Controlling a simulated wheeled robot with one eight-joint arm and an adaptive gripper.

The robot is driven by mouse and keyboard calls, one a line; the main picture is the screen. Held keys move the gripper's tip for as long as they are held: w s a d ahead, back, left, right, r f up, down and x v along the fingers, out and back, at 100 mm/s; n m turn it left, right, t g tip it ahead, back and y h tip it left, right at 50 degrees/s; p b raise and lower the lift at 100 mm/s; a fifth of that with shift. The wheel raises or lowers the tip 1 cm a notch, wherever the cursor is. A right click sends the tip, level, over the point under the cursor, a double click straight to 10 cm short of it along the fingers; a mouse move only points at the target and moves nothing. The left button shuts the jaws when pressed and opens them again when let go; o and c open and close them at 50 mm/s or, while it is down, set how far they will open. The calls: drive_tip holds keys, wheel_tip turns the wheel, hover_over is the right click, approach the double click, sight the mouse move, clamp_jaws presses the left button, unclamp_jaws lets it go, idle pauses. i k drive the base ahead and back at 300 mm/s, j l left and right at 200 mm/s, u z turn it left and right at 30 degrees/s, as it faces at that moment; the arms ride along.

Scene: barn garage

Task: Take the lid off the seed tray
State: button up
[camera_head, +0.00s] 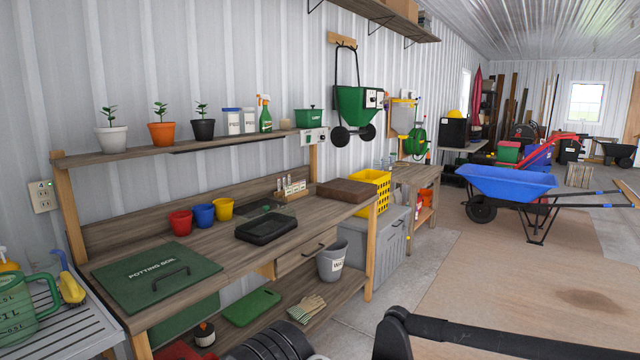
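A black rectangular seed tray (266,229) sits on the wooden potting bench (215,246), near its front edge and right of the coloured pots. A dark, see-through flat piece (259,207) shows on the bench just behind the tray. I cannot tell whether it is the tray's lid, or whether a clear cover lies on the tray. Black parts of my arm show along the bottom edge, but the fingers of my gripper are not in view. Nothing of mine is seen touching the tray.
Red (181,222), blue (203,214) and yellow (223,208) pots stand left of the tray. A rack of small tubes (291,190) and a brown block (346,191) are behind and right. A green potting soil lid (157,274) covers the bench's left end. Open floor lies right.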

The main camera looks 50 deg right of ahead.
sight(263, 221)
drive_tip(key=i+l+z, duration=0.15)
drive_tip(key=l, duration=0.35)
drive_tip(key=i+l+z, duration=0.1)
drive_tip(key=l, duration=0.4)
drive_tip(key=i+l+z, duration=0.15)
drive_tip(key=i+l, duration=0.15)
drive_tip(key=l, duration=0.2)
drive_tip(key=i+l+z, duration=0.15)
drive_tip(key=l, duration=0.3)
drive_tip(key=i+l+z, duration=0.15)
drive_tip(key=i+l, duration=0.15)
drive_tip(key=l, duration=0.15)
drive_tip(key=i+l+z, duration=0.1)
drive_tip(key=i+l, duration=0.15)
drive_tip(key=l, duration=0.15)
